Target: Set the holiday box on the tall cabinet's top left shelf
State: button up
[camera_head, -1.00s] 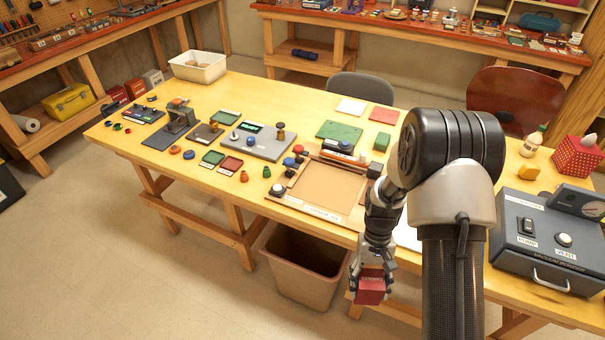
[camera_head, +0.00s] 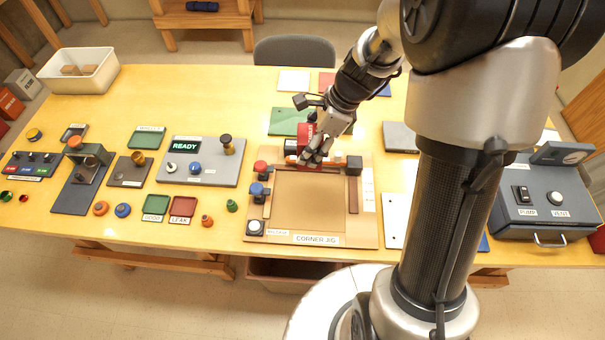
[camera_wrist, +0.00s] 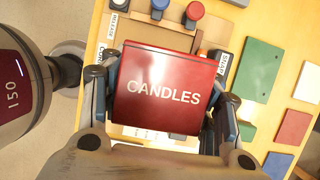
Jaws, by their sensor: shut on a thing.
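My gripper (camera_head: 318,148) is shut on a small red box (camera_head: 306,133). The wrist view shows the box (camera_wrist: 163,88) between the two fingers, its upper face lettered "CANDLES". In the head view my fingers partly hide the box, over the back edge of the corner jig. I cannot tell the exact height above the table. No box lettered as a holiday box shows, and the tall cabinet is not in view.
The corner jig (camera_head: 315,240) lies on the wooden table (camera_head: 230,95). Left of it are a grey READY panel (camera_head: 215,150), small coloured plates and knobs. A vacuum unit (camera_head: 545,205) stands at right, a white bin (camera_head: 80,70) at back left. A grey chair (camera_head: 295,50) stands behind the table.

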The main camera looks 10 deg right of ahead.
jog(key=shift+w+f, duration=0.15)
jog(key=shift+f, duration=0.05)
notch_tip(320, 180, down, 19)
jog(key=b, duration=0.7)
jog(key=shift+b, duration=0.3)
jog(key=shift+f, duration=0.15)
jog(key=o, duration=1.1)
